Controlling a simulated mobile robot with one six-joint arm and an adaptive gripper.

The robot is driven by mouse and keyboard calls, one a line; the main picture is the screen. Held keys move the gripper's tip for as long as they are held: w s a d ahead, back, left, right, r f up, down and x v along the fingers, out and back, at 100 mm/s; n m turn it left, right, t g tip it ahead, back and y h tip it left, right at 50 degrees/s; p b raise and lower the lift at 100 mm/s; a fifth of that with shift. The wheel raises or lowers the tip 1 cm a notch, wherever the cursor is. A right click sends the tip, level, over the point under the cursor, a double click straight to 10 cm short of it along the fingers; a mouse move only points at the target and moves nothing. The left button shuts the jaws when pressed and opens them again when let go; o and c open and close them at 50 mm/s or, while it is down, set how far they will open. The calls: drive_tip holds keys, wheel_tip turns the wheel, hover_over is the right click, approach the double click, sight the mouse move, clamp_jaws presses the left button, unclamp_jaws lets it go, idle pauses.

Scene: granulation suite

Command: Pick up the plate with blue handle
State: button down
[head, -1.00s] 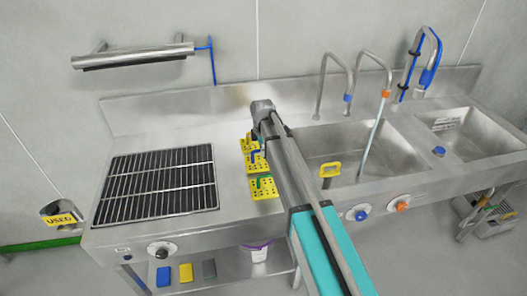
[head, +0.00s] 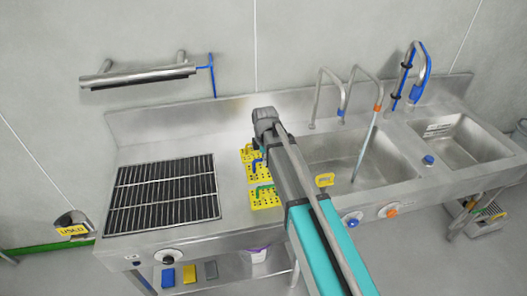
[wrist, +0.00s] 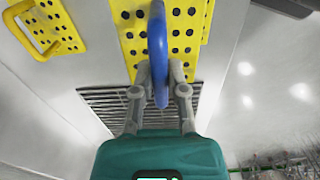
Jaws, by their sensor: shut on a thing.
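The plate with blue handle is a yellow perforated plate (head: 257,175), the middle one of a row on the steel counter, partly hidden by my arm in the head view. In the wrist view its blue handle (wrist: 158,45) stands up from the yellow surface (wrist: 130,38). My gripper (wrist: 159,92) has its two grey fingers closed on the lower part of the blue handle. In the head view the fingers are hidden. I cannot tell whether the plate touches the counter.
A yellow plate with green handle (head: 265,200) lies in front, and one with yellow handle (head: 247,154) behind, also in the wrist view (wrist: 53,28). A black grate (head: 163,195) is left. Sinks (head: 360,165) with taps are right. A wall rail (head: 135,77) is above.

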drive_tip(key=s+d+r+p, duration=0.1)
drive_tip(key=s+r+p, duration=0.1)
drive_tip(key=s, duration=0.3)
drive_tip(key=shift+s+d+r, duration=0.15)
drive_tip(key=shift+s+r, duration=0.1)
idle(0.5)
